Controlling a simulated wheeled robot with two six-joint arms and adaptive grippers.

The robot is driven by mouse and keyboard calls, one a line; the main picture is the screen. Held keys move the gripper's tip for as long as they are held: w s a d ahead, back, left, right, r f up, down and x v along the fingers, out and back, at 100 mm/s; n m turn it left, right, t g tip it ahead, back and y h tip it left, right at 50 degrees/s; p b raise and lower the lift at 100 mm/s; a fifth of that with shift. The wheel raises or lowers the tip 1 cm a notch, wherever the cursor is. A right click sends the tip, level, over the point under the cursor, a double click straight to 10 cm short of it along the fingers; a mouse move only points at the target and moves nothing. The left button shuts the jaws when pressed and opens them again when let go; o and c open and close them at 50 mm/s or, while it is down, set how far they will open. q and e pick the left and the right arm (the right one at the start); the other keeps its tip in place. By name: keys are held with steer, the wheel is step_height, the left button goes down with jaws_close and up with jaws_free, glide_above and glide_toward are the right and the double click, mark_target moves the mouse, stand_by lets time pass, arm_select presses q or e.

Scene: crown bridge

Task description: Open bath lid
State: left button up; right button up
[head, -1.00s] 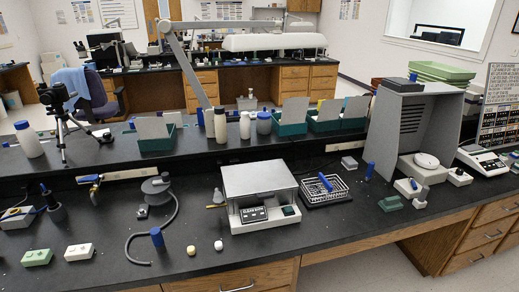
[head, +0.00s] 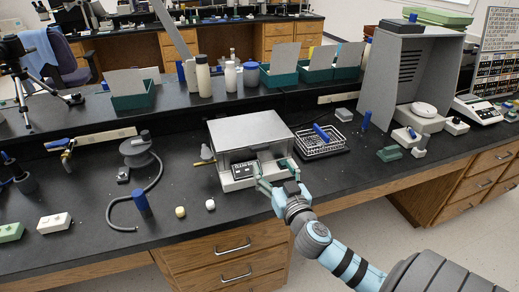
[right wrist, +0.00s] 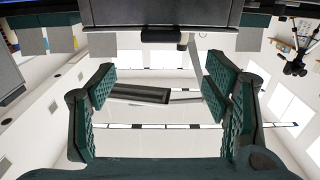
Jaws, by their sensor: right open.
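The bath is a white and grey box with a black front panel (head: 243,169) on the dark bench in the head view. Its flat grey lid (head: 248,130) lies level over the top and looks shut. My right gripper (head: 274,172) is at the bath's front right, with its fingers apart and nothing visible between them. In the right wrist view, my two green padded fingers (right wrist: 160,105) are spread wide. A grey panel (right wrist: 160,12) with a small dark tab crosses the top there, probably part of the bath. I cannot tell whether my fingers touch the bath. My left gripper is out of view.
A wire basket with a blue item (head: 320,142) stands right of the bath. A blue cylinder (head: 141,203) and grey hose stand left. Two small round pieces (head: 210,204) lie in front. Bottles (head: 203,76) and green bins stand on the raised shelf behind.

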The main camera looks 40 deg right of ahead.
mark_target(261, 147)
steer(key=x, duration=1.2)
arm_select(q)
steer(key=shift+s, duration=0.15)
arm_select(e)
steer(key=shift+c, duration=0.6)
